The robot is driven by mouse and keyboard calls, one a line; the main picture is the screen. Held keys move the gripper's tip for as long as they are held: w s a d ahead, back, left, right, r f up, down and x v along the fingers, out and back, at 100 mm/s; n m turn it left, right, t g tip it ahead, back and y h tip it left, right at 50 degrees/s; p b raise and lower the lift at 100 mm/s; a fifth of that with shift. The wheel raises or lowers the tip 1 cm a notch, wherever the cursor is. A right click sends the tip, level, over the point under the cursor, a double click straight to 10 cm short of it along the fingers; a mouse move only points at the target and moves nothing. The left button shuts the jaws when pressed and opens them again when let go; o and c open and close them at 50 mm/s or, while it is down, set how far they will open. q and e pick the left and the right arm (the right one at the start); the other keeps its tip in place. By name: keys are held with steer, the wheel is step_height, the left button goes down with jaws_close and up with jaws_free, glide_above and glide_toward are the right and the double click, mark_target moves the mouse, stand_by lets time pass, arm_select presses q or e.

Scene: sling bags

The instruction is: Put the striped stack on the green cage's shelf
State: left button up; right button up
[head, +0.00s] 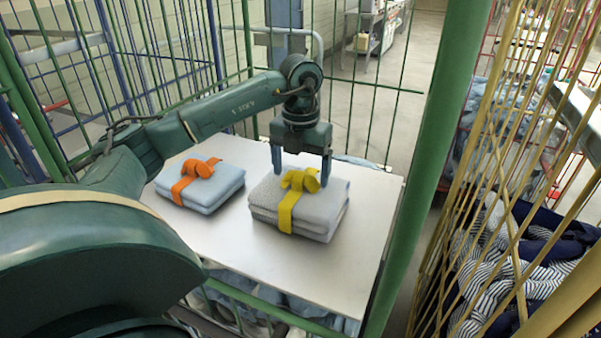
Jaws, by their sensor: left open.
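The white shelf (330,278) of the green cage holds two folded cloth stacks. The grey stack (318,212), tied with a yellow ribbon and bow (300,180), lies at the middle; its fine surface pattern is too small to tell as stripes. A light-blue stack (225,187) with an orange ribbon and bow lies to its left. My left gripper (301,178) points down over the grey stack, open, its fingers on either side of the yellow bow. I cannot tell whether the fingers touch the bow. My right gripper is out of view.
A green cage post (430,150) stands right of the shelf, and green bars rise behind it. A yellow-barred cage (490,170) at the right holds dark blue and striped cloth (480,265). The shelf's front right part is bare.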

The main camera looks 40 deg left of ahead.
arm_select(q)
step_height(320, 180, up, 11)
steer(key=p, duration=0.2)
stand_by(0.6)
